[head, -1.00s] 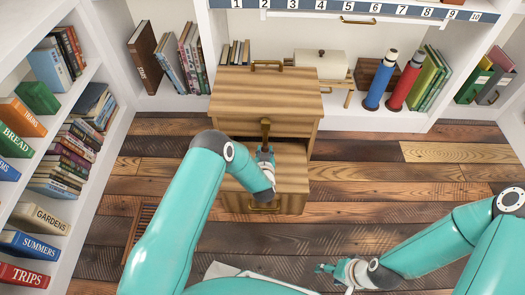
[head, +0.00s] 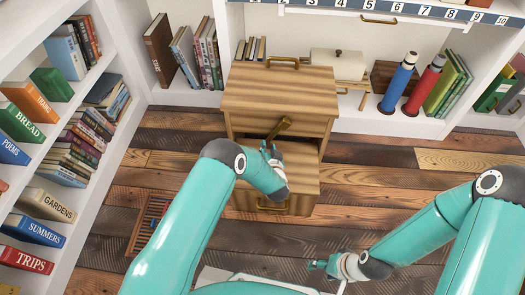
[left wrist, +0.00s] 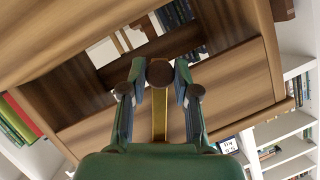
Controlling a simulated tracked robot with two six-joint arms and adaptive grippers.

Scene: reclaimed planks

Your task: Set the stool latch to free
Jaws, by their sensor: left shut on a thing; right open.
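The wooden step stool (head: 278,92) stands on the floor in the middle of the head view, with an upper and a lower step. Its brass latch lever (head: 283,124) is on the front below the top step and leans to the right. In the left wrist view the lever (left wrist: 160,118) is a brass bar with a dark round end between my fingers. My left gripper (head: 268,150) is shut on the latch lever; it also shows in the left wrist view (left wrist: 160,92). My right gripper (head: 316,265) is open and empty, low over the floor, away from the stool.
A bookshelf (head: 60,150) stands at the left. Behind the stool is a low white shelf with books, a blue cylinder (head: 398,82) and a red cylinder (head: 424,85). A slatted floor vent (head: 150,220) lies left of the stool. The plank floor at right is largely clear.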

